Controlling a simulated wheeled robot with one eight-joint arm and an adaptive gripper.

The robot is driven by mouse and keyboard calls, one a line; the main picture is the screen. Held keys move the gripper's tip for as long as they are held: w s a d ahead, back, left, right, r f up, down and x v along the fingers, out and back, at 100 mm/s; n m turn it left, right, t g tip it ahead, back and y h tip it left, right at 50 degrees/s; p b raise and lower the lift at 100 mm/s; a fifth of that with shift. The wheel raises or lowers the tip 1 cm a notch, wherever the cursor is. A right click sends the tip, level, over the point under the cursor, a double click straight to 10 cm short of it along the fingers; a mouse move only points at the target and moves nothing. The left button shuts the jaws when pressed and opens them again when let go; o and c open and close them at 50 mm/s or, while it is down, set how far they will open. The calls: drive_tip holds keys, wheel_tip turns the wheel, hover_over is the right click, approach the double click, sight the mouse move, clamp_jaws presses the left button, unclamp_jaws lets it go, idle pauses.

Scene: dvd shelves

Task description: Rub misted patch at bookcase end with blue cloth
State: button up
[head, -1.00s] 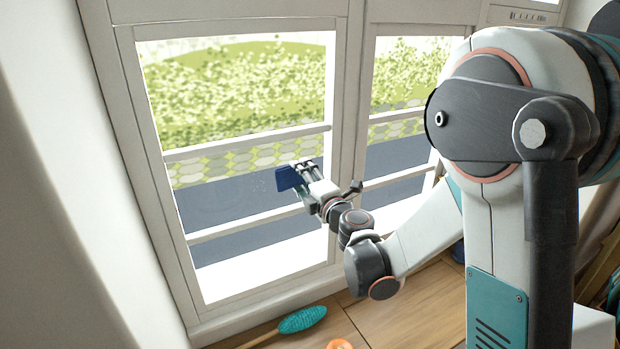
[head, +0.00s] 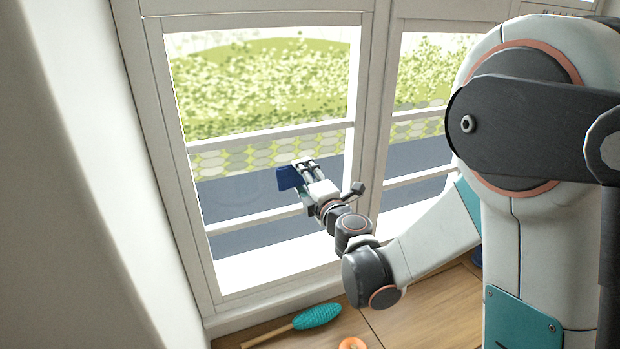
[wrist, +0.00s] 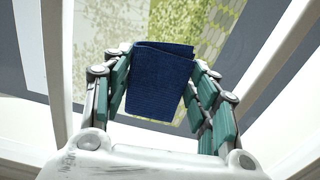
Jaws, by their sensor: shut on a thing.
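The blue cloth (head: 289,178) is a folded dark blue square, held up in front of the left window pane (head: 260,80). My gripper (head: 304,170) is shut on it; in the wrist view the cloth (wrist: 160,80) sits between the two green-padded fingers. I cannot tell whether the cloth touches the glass. A very faint hazy mark (head: 240,188) shows on the glass left of the cloth, over the dark band outside. It is too faint to make out its edges. No bookcase end is clearly in view.
White rails (head: 270,134) cross the window near the cloth. A white wall (head: 80,180) stands at the left. A teal brush-like thing with a wooden handle (head: 318,316) and an orange ring (head: 352,344) lie on the wooden surface (head: 430,310) below.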

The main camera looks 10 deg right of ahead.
sight(277, 180)
drive_tip(key=shift+s+a, duration=0.3)
drive_tip(key=shift+a, duration=0.8)
drive_tip(key=shift+s+a, duration=0.3)
drive_tip(key=shift+a, duration=0.8)
drive_tip(key=shift+s+a, duration=0.3)
drive_tip(key=shift+a, duration=0.8)
drive_tip(key=shift+v, duration=2.95)
drive_tip(key=shift+s, duration=0.1)
drive_tip(key=v, duration=0.3)
